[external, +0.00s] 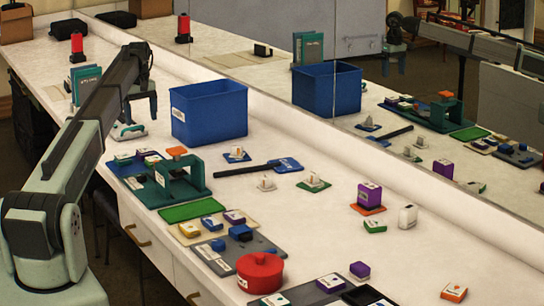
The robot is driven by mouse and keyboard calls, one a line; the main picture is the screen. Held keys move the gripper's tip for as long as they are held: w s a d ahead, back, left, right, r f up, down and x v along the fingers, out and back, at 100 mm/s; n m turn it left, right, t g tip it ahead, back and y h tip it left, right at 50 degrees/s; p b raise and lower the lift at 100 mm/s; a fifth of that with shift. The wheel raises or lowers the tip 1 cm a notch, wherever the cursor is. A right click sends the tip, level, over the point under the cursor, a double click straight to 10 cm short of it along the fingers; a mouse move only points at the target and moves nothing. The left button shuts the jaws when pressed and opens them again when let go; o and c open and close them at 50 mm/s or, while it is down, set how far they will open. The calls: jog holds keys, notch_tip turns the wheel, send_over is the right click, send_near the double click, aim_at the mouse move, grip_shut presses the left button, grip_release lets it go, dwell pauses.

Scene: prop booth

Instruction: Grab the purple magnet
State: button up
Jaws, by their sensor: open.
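Several purple pieces are in the external view, and I cannot tell which is the magnet. A tall purple block (369,194) stands on an orange base at the right of the counter. A small purple block (360,269) lies near the front. My gripper (140,119) is open and empty, pointing down above the far left of the counter, left of the blue bin and well away from these purple pieces.
A blue bin (209,113) stands right of my gripper. A green press-like stand (185,180), a red pot (260,272) and a black-handled tool (243,170) lie across the counter. A mirror along the back repeats the scene. The counter's right front is mostly clear.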

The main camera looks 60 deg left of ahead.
send_over(145, 149)
jog(key=f, duration=0.5)
jog(key=shift+s+f, duration=0.2)
jog(key=shift+s, duration=0.05)
jog(key=shift+w+d+f, duration=0.15)
jog(key=shift+f, duration=2.4)
jog(key=c, duration=1.1)
jog(key=shift+c, duration=0.2)
